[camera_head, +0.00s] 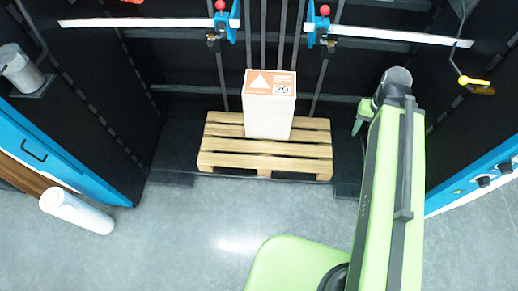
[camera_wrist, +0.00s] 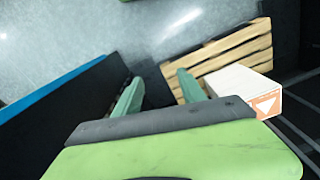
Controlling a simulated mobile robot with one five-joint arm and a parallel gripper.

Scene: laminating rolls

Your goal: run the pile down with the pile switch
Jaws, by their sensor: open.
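The pile is a tall white stack (camera_head: 268,117) with an orange-and-white top sheet marked 29. It stands upright on a wooden pallet (camera_head: 265,148). In the wrist view the stack (camera_wrist: 238,85) and the pallet (camera_wrist: 210,52) are at the right. Dark knobs (camera_head: 484,181) sit on the blue panel at the right edge; I cannot tell which control is the pile switch. My gripper (camera_wrist: 160,78) is open and empty, its two green fingers apart. In the head view a green finger (camera_head: 361,117) shows right of the pallet, touching nothing that I can see.
Blue side frames (camera_head: 60,160) flank the dark machine bay. A white roll (camera_head: 76,211) lies on the floor at the left. A yellow-handled hanging piece (camera_head: 474,82) is at the upper right. The grey floor (camera_head: 190,235) before the pallet is clear.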

